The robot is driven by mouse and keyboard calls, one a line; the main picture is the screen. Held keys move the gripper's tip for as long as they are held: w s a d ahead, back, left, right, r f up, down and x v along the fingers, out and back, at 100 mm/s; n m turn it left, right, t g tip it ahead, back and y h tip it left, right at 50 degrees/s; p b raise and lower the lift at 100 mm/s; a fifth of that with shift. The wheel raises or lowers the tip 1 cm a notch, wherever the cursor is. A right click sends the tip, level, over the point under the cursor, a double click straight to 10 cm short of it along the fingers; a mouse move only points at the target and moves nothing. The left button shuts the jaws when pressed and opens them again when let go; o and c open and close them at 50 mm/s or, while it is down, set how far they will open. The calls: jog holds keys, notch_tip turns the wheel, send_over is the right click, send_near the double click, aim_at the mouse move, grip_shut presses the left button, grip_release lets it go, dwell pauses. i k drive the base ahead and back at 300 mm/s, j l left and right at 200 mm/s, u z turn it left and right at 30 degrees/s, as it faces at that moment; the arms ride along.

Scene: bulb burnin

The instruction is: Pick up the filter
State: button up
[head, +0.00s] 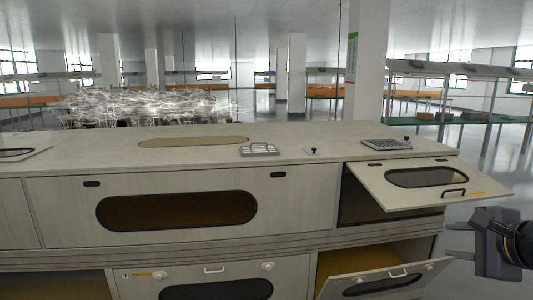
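A flat grey rectangular piece with a grille-like surface (384,144) lies on the right part of the cabinet top; it looks like the filter, though I cannot be sure. A small black knob (406,138) shows at its far right corner. My gripper (459,241) is at the lower right, pointing left, below and to the right of that piece and well apart from it. Its two fingers are spread with nothing visible between them. Part of my gripper and arm is cut off by the right edge.
The long pale cabinet top (200,158) also carries a small metal handled piece (260,150) and a small dark fitting (312,151). An upper door (430,183) stands open, jutting out above my gripper. A lower door (384,281) is also open, left of it.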

aim_at(266, 150)
jog(key=i+u, duration=0.4)
jog(key=i, duration=0.15)
jog(key=i+l+u, duration=0.15)
jog(key=i+u, duration=0.25)
jog(key=i, duration=0.15)
jog(key=i+l, duration=0.2)
jog(key=i, duration=0.2)
jog(key=i+l, duration=0.15)
jog(key=i, duration=0.3)
jog(key=i+l, duration=0.2)
jog(key=i, duration=0.2)
jog(key=i+l+u, duration=0.1)
jog(key=i, duration=0.3)
jog(key=l, duration=0.1)
